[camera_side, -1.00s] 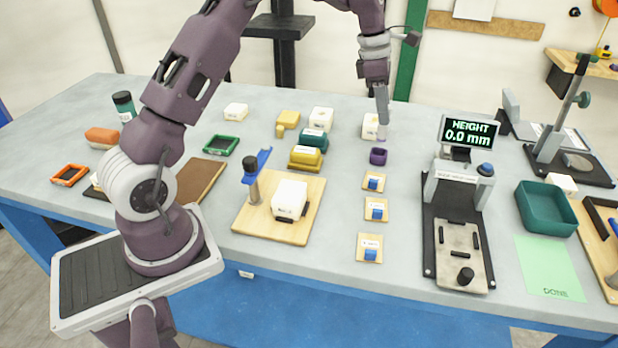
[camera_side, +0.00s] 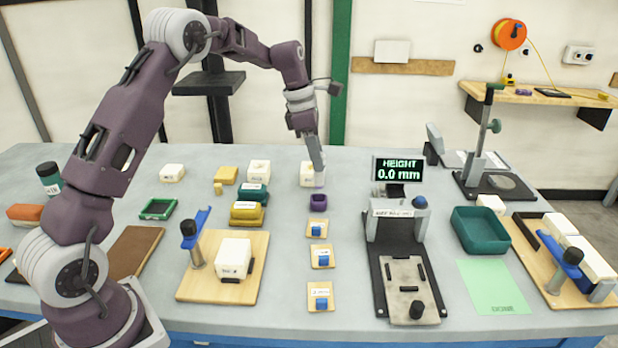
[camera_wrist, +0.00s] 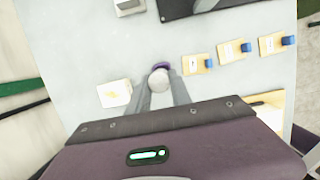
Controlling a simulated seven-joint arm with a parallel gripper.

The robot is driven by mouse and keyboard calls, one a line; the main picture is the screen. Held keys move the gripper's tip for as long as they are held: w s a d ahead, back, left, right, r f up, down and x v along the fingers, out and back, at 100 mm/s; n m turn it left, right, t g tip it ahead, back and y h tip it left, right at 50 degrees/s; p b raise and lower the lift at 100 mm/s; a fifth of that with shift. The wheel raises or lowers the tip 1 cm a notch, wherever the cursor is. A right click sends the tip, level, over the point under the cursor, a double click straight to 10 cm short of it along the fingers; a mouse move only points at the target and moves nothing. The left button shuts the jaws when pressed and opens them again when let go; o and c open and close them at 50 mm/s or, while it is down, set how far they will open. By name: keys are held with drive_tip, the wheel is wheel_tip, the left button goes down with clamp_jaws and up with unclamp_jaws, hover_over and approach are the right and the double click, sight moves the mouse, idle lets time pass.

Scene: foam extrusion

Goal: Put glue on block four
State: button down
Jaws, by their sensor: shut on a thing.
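My gripper (camera_side: 318,168) is shut on a pale, round-ended thing with a faint purple tint, likely a glue stick. It shows between the fingers in the wrist view (camera_wrist: 159,80). The gripper points down above a small purple cup (camera_side: 318,201), partly hidden behind the held thing in the wrist view (camera_wrist: 161,65). A white block (camera_side: 234,257) with a small dark mark sits on a wooden board (camera_side: 190,284) with a blue-topped clamp (camera_side: 194,232). Another white block (camera_side: 307,174) stands just behind the gripper. I cannot read which block is four.
Three wooden tags with blue pieces (camera_side: 318,229) line up in front of the cup. A height gauge (camera_side: 397,207) reads 0.0 mm. A teal tray (camera_side: 480,230) and a green sheet (camera_side: 492,286) are right. Yellow and teal blocks (camera_side: 248,212) stand left of the cup.

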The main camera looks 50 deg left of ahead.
drive_tip(key=s+d+r+m+g, duration=0.1)
drive_tip(key=s+d+r+m, duration=0.1)
drive_tip(key=s+m, duration=0.6)
drive_tip(key=s+d+r+m+g, duration=0.2)
drive_tip(key=s+d+m, duration=0.15)
drive_tip(key=s, duration=0.75)
drive_tip(key=s+d+r+m+g, duration=0.1)
drive_tip(key=s+r+m, duration=0.1)
drive_tip(key=s+m, duration=0.65)
drive_tip(key=shift+s+d+f+n, duration=0.1)
drive_tip(key=shift+s+f+n, duration=0.2)
drive_tip(key=shift+f, duration=0.6)
drive_tip(key=shift+s+d+f+n, duration=0.1)
drive_tip(key=shift+f+n, duration=0.25)
drive_tip(key=shift+f, duration=0.55)
drive_tip(key=shift+s+f+n, duration=0.15)
drive_tip(key=shift+f+n, duration=0.2)
drive_tip(key=shift+f, duration=0.55)
drive_tip(key=shift+f, duration=0.5)
